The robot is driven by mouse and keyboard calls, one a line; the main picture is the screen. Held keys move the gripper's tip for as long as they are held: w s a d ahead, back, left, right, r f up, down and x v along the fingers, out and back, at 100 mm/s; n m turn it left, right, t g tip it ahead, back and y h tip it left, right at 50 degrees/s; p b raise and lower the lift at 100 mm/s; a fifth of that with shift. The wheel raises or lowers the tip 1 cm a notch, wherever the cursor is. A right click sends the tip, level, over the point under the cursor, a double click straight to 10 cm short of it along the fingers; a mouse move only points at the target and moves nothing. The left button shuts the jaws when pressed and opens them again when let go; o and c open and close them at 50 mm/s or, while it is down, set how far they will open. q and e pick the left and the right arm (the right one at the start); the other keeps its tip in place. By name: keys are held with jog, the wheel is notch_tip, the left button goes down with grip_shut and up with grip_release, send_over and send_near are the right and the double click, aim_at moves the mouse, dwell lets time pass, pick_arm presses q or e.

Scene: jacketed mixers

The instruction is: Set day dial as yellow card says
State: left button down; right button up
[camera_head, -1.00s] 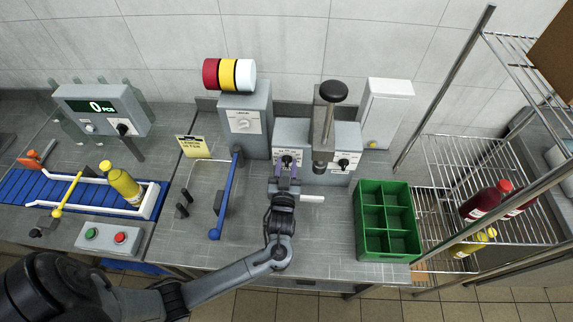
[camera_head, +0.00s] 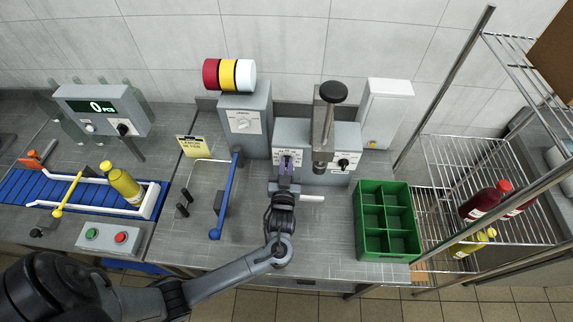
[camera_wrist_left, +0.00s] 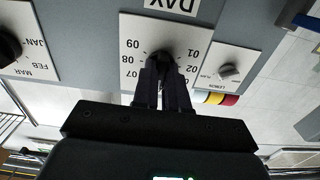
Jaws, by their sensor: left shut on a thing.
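The day dial is a black knob (camera_wrist_left: 163,60) on a white scale plate (camera_wrist_left: 128,32) marked DAY, seen upside down in the left wrist view with numbers such as 01, 02, 08 and 09. My left gripper (camera_wrist_left: 163,80) is shut on this knob, its fingers hiding part of the scale. In the head view the same gripper (camera_head: 286,178) reaches the left dial of the grey coder box (camera_head: 320,142). The yellow card (camera_head: 191,147) stands left of it; its text is too small to read surely. My right gripper is not in view.
The month dial (camera_head: 343,163) is on the same box, right of a black-knobbed press (camera_head: 330,110). A blue lever (camera_head: 226,200) stands left of my gripper. A green crate (camera_head: 361,222) is at the right. Bare counter lies between them.

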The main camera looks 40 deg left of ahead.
pick_arm(q)
jog(key=shift+r+m+p, duration=0.2)
jog(key=shift+m+p, duration=0.8)
jog(key=shift+p, duration=0.2)
jog(key=shift+w+f+m+p, duration=0.1)
jog(key=shift+f+m+p, duration=0.05)
jog(key=shift+m+p, duration=1.4)
jog(key=shift+m, duration=0.35)
jog(key=c, duration=1.2)
grip_release()
jog(key=shift+o, duration=0.2)
jog(key=shift+f, duration=0.1)
jog(key=shift+d, duration=0.15)
jog(key=b+v, duration=0.1)
jog(key=v, duration=0.9)
jog(key=shift+s+d, duration=0.15)
jog(key=shift+s, duration=0.2)
